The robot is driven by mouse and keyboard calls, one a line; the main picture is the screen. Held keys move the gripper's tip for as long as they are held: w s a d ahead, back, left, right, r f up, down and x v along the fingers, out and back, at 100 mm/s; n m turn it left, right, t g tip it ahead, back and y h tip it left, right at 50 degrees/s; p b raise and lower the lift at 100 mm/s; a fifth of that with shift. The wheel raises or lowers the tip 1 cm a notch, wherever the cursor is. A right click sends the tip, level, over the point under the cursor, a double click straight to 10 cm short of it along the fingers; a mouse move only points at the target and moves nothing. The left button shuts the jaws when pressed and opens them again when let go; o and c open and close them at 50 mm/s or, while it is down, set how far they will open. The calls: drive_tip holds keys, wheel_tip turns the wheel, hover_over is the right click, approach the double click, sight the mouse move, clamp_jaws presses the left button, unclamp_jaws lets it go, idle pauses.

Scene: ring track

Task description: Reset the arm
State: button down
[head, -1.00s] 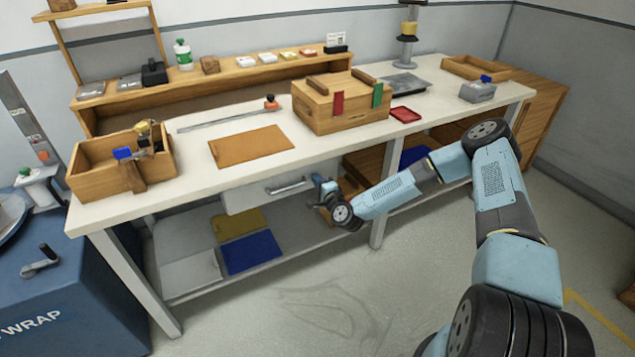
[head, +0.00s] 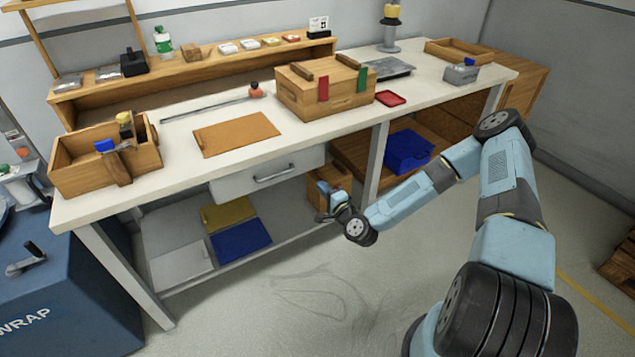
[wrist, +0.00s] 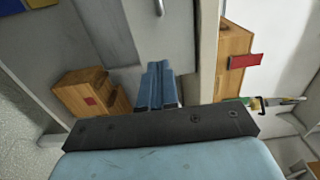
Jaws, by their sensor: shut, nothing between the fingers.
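My arm reaches from the lower right toward the front of the workbench in the head view. My gripper (head: 322,190) is at its end, below the tabletop and just right of the drawer (head: 268,174). In the wrist view my gripper (wrist: 158,84) shows its fingers together, with nothing between them. The drawer front has a metal handle (head: 274,174); I cannot tell exactly how far the fingers are from it.
The workbench (head: 180,185) carries a wooden box with red and green tabs (head: 350,98), a brown board (head: 236,134) and an open wooden crate (head: 85,178). A blue bin (head: 408,152) sits underneath. A blue wrap machine (head: 70,300) stands at left. Floor in front is clear.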

drive_tip(key=shift+s+d, duration=0.2)
drive_tip(key=shift+s, duration=0.1)
drive_tip(key=s+d+r+n+g+h, duration=0.2)
drive_tip(key=d+r+n+g+h, duration=0.15)
drive_tip(key=d+r, duration=0.45)
drive_tip(key=s+d+r+n+g+h, duration=0.2)
drive_tip(key=d+r+n, duration=0.25)
drive_tip(key=r, duration=0.65)
drive_tip(key=s+d+r+n+g+h, duration=0.1)
drive_tip(key=d+r+n+g+h, duration=0.3)
drive_tip(key=r, duration=0.6)
drive_tip(key=s+d+r, duration=0.2)
drive_tip(key=s+r, duration=0.6)
drive_tip(key=s, duration=0.5)
drive_tip(key=s+d+r, duration=0.2)
drive_tip(key=s+r, duration=0.7)
drive_tip(key=s, duration=0.5)
drive_tip(key=shift+s+d+r, duration=0.15)
drive_tip(key=shift+d, duration=0.2)
